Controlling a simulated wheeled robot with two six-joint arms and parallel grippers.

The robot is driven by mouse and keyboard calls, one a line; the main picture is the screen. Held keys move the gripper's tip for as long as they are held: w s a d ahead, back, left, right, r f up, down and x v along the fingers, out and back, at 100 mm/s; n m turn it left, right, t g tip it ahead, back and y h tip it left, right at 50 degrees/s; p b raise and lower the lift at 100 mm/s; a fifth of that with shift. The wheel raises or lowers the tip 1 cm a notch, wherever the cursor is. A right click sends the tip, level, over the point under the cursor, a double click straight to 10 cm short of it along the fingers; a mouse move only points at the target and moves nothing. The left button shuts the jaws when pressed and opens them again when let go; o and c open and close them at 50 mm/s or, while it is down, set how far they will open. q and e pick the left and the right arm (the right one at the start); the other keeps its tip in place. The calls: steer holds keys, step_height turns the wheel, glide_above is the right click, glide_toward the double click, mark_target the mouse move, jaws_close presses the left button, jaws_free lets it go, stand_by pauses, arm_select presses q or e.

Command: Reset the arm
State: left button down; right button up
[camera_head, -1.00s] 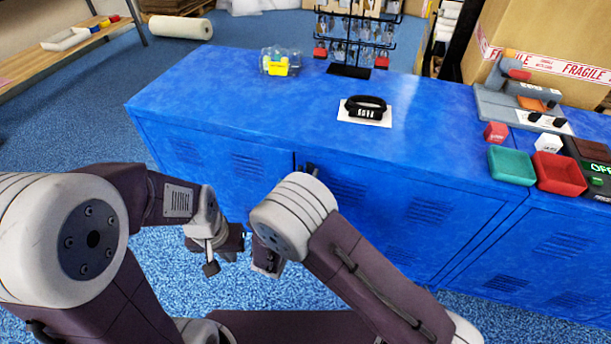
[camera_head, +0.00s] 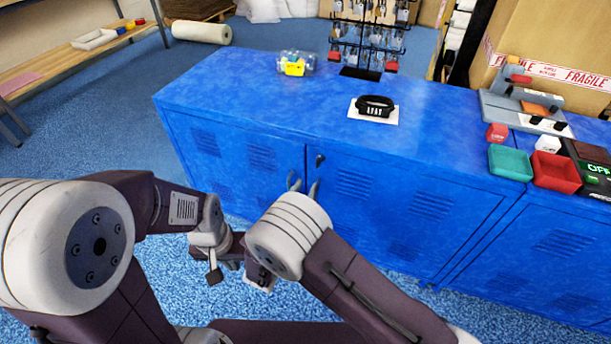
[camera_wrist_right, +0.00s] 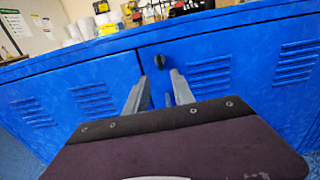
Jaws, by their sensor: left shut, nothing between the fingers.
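My left arm comes in from the left, bent low in the head view. Its gripper (camera_head: 232,263) is shut and empty, low in front of the blue cabinet (camera_head: 250,105) and partly hidden by arm links. My right arm reaches up from the bottom. Its gripper (camera_head: 304,187) shows only as two fingertips above my grey arm joint, in front of the cabinet doors. In the right wrist view the right gripper (camera_wrist_right: 158,92) has its fingers spread with nothing between them. They point at the cabinet front near a dark door knob (camera_wrist_right: 160,61).
On the cabinet top are a black band on a white card (camera_head: 374,108), a clear tub with yellow pieces (camera_head: 295,64), and a display rack (camera_head: 362,72). Teal (camera_head: 510,162) and red trays (camera_head: 556,172) stand right. A wooden bench (camera_head: 75,57) stands back left. Blue floor is open left.

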steer(key=shift+s+r, duration=0.1)
steer(key=s+d+f+m+g+h, duration=0.1)
steer(key=s+d+m+g+h, duration=0.2)
steer(key=d, duration=0.4)
steer(key=s+d+f+m+g, duration=0.1)
steer(key=s+d+m+g, duration=0.1)
steer(key=d+m+g, duration=0.4)
steer(key=s+d+f+m+g+h, duration=0.1)
steer(key=s+d+m+g+h, duration=0.15)
steer(key=d, duration=0.55)
steer(key=s+d+f+m+g+y, duration=0.25)
steer(key=s+m+g+y, duration=0.3)
steer(key=s+m, duration=0.4)
steer(key=s+a+m+y, duration=0.35)
steer(key=m+y, duration=0.25)
steer(key=m, duration=0.3)
step_height(320, 180, up, 34)
steer(key=w+m+t+p, duration=0.1)
steer(key=m+p, duration=0.1)
steer(key=p, duration=3.1)
steer(key=shift+w+a, duration=0.3)
steer(key=shift+a, duration=0.1)
